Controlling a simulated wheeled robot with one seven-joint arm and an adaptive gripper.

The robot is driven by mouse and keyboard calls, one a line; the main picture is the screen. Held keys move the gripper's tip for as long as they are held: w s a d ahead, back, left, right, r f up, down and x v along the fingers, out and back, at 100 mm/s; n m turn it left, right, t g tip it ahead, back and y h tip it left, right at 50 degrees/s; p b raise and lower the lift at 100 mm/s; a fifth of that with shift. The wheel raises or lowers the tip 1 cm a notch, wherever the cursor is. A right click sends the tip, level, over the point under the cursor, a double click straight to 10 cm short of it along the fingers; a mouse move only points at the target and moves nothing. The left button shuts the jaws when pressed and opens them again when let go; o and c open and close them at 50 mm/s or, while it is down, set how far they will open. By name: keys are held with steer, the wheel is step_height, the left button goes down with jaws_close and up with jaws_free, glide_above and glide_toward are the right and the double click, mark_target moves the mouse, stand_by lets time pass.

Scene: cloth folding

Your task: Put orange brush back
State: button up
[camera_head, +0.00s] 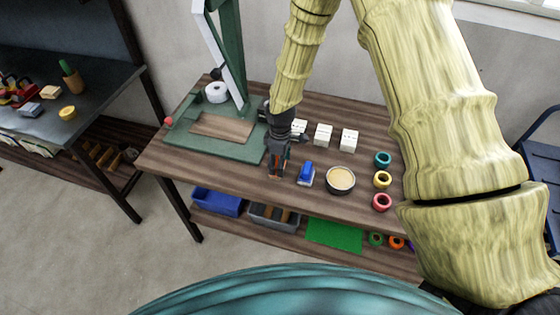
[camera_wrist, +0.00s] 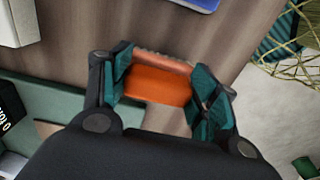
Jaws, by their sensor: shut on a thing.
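My gripper (camera_head: 276,160) is shut on the orange brush and points down at the wooden table (camera_head: 230,172), left of a blue brush. In the wrist view the orange brush (camera_wrist: 158,84) sits between the two teal finger pads of my gripper (camera_wrist: 165,85). In the head view only a small part of the orange brush (camera_head: 285,163) shows beside the dark fingers. Whether it touches the table is unclear. The blue brush (camera_head: 306,173) lies on the table just right of my gripper.
A round tin (camera_head: 341,180) stands right of the blue brush. White blocks (camera_head: 323,134) line the back, and tape rolls (camera_head: 382,180) the right side. A green press-like stand (camera_head: 233,150) is on the left. A lower shelf holds a blue bin (camera_head: 217,202) and a green mat (camera_head: 334,235).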

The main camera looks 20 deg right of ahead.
steer(key=shift+f, duration=0.15)
steer(key=o, duration=1)
steer(key=shift+o, duration=0.2)
step_height(320, 180, up, 12)
steer(key=shift+d, duration=0.1)
stand_by(0.4)
